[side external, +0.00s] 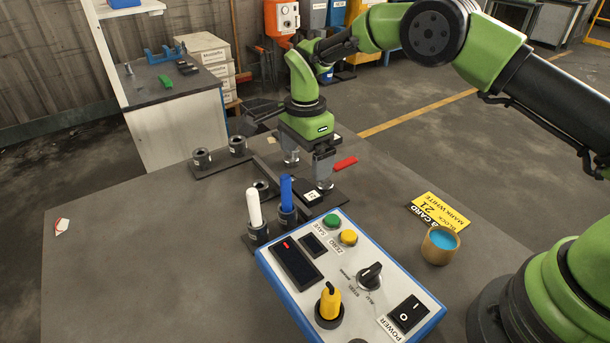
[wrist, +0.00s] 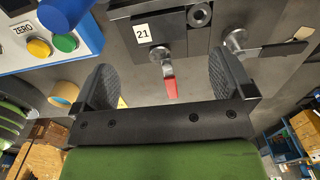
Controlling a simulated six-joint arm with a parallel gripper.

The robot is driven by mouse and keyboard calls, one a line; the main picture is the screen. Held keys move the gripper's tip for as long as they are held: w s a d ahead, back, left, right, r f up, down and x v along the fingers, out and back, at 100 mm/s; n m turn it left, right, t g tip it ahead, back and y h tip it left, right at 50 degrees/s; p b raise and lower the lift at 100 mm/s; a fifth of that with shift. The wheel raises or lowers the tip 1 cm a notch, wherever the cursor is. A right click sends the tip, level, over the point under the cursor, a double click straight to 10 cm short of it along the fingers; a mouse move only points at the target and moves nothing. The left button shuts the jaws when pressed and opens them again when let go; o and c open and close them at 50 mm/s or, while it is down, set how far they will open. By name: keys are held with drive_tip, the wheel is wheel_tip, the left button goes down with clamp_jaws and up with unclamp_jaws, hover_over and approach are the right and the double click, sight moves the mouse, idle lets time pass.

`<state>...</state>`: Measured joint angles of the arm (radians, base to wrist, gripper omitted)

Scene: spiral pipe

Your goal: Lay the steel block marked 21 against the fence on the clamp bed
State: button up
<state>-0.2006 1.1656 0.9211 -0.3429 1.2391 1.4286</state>
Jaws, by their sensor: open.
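The steel block marked 21 (side external: 312,195) is a dark block with a white label. It lies on the dark clamp bed, and its label shows in the wrist view (wrist: 143,33). A metal knob with a red handle (side external: 345,163) stands by the block, and the handle (wrist: 170,85) points towards my gripper in the wrist view. My gripper (side external: 307,168) is over the bed beside the block. Its two black pads (wrist: 165,85) are wide apart, with nothing held between them. I cannot tell the fence apart from the bed's other dark parts.
A control box (side external: 345,275) stands in front. White and blue markers stand in holders (side external: 257,235) left of the bed. A yellow card (side external: 438,212) and a cup (side external: 439,245) lie to the right.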

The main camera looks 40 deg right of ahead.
drive_tip(key=shift+r, duration=2.35)
drive_tip(key=s+d+r+n+t+y, duration=0.1)
drive_tip(key=s+d+r+n+t, duration=0.15)
drive_tip(key=s+r, duration=0.45)
drive_tip(key=s+d+r+n+t, duration=0.1)
drive_tip(key=s+r+n, duration=0.3)
drive_tip(key=r, duration=0.7)
drive_tip(key=s+d+n+t, duration=0.1)
drive_tip(key=s+n+t, duration=0.1)
drive_tip(key=s, duration=0.6)
drive_tip(key=s+d+n+t+y, duration=0.1)
drive_tip(key=s+n, duration=0.4)
drive_tip(key=s, duration=0.4)
drive_tip(key=shift+s+d+t, duration=0.15)
drive_tip(key=shift+d+t, duration=0.1)
drive_tip(key=shift+t, duration=0.1)
drive_tip(key=shift+n, duration=0.25)
drive_tip(key=shift+c, duration=0.3)
